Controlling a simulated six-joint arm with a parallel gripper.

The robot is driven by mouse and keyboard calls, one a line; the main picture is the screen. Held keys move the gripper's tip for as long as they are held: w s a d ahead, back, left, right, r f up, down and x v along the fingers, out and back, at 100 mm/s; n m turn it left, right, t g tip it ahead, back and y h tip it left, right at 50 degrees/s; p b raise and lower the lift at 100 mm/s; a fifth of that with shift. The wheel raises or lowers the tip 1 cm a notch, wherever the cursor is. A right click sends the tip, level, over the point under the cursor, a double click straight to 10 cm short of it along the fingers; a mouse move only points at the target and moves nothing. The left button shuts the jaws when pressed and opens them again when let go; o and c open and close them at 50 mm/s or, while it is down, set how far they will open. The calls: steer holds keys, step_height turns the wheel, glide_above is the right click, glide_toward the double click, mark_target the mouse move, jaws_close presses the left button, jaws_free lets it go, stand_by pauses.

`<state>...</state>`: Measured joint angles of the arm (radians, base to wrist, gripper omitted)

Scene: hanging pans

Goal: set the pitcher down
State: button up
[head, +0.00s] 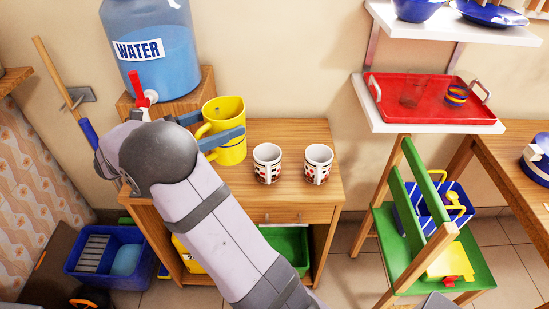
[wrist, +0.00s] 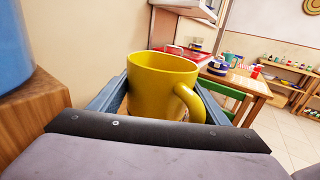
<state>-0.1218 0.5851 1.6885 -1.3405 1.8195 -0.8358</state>
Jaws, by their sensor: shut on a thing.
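The yellow pitcher (head: 229,146) is upright at the left part of the wooden cabinet top (head: 291,134). My gripper (head: 215,128) is shut on it, with one blue-grey finger on either side of its body. In the wrist view the pitcher (wrist: 160,88) stands between the two fingers, with its handle toward the camera at the right. Its inside looks empty from what shows of the rim. I cannot tell whether its base touches the cabinet top.
Two patterned mugs (head: 267,163) (head: 318,163) stand right of the pitcher. The water dispenser (head: 151,50) with a red tap (head: 136,85) stands on a wooden block (head: 190,90) to the left. The cabinet top behind the mugs is clear. A red tray (head: 432,100) lies on a shelf at right.

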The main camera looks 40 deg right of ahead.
steer(key=w+d+r+n+t+b, duration=0.1)
steer(key=w+d+t+b, duration=0.2)
steer(key=d, duration=0.4)
steer(key=w+d+r+n+t+b, duration=0.2)
steer(key=d+b, duration=0.1)
steer(key=d, duration=0.3)
steer(key=w+d+r+n+t+y+b, duration=0.2)
steer(key=w+r+n+t+y+b, duration=0.1)
steer(key=w+n+t+b, duration=0.5)
steer(key=shift+w+t+y+b, duration=0.9)
steer(key=shift+w+t, duration=0.45)
steer(key=shift+t, duration=0.45)
step_height(320, 180, down, 18)
steer(key=b, duration=1.1)
steer(key=shift+f, duration=0.15)
steer(key=o, duration=0.8)
steer(key=shift+f, duration=0.1)
steer(key=shift+o, duration=0.4)
